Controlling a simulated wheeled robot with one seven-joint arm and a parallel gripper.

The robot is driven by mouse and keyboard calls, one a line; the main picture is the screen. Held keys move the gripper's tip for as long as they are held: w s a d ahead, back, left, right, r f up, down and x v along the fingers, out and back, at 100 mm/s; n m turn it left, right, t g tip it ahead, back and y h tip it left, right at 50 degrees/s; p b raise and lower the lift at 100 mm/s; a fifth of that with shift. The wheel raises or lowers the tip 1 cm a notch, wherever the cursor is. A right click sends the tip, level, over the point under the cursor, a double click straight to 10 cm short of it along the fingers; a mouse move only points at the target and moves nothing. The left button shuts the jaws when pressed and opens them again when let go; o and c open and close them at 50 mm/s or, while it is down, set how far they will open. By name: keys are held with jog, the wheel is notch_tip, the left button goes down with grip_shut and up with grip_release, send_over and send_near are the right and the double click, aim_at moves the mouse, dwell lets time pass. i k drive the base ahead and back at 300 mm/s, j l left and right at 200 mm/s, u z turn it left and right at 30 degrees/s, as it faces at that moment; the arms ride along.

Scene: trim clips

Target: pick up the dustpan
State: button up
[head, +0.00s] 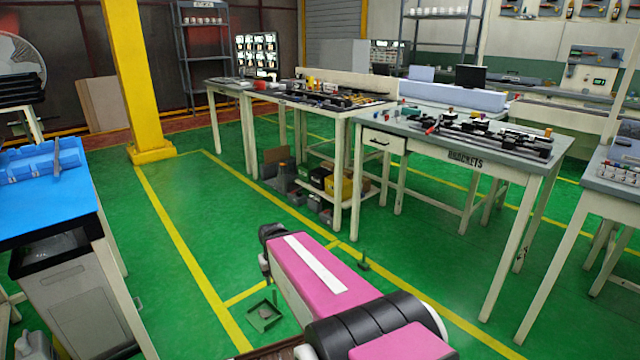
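A small dark green dustpan (265,314) appears to lie on the green floor at the lower middle, just left of my pink and black arm. Its colour is close to the floor's, so its outline is hard to make out. My arm reaches up from the bottom edge to a dark joint, past the dustpan on its right. My gripper is not in view, so its opening and anything in it cannot be seen.
A workbench marked BRACKETS (460,137) stands at right, with another bench (345,112) behind. A blue-topped table (45,215) is at left. A yellow pillar (135,80) rises at back left. The floor between left table and benches is mostly clear.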

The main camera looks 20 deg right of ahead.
aim_at(262, 315)
jog(key=i+j+z, duration=0.15)
jog(key=j+z, duration=0.25)
jog(key=i+j+z, duration=0.15)
jog(key=z, duration=0.2)
jog(key=j+z, duration=0.4)
jog(key=i+j, duration=0.05)
jog(key=j, duration=0.05)
